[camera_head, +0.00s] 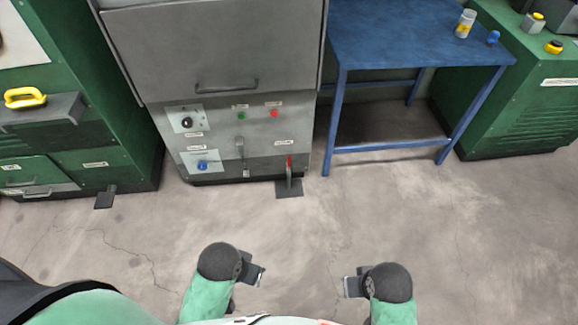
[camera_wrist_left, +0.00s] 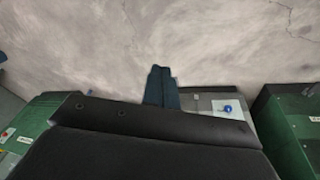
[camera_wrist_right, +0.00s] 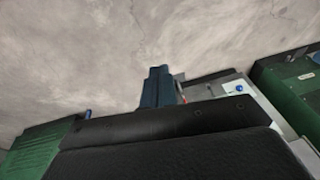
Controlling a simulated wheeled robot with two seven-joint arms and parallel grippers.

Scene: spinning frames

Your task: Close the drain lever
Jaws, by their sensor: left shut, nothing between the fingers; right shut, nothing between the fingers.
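A grey machine (camera_head: 215,55) stands ahead, its lower panel facing me. A lever with a red upper end (camera_head: 290,163) stands roughly upright at the panel's bottom right, above a dark floor plate (camera_head: 289,188). The labels are too small to read, so I cannot tell which is the drain lever. My left gripper (camera_head: 259,276) and right gripper (camera_head: 349,287) are low in front, well short of the machine, both shut and empty. Their closed fingers also show in the left wrist view (camera_wrist_left: 162,88) and right wrist view (camera_wrist_right: 158,88).
The panel also holds a black knob (camera_head: 187,123), a blue knob (camera_head: 202,165), a green button (camera_head: 241,116) and a red button (camera_head: 274,114). A blue table (camera_head: 400,40) stands to the right. Green machines flank both sides. The floor between me and the machine is clear.

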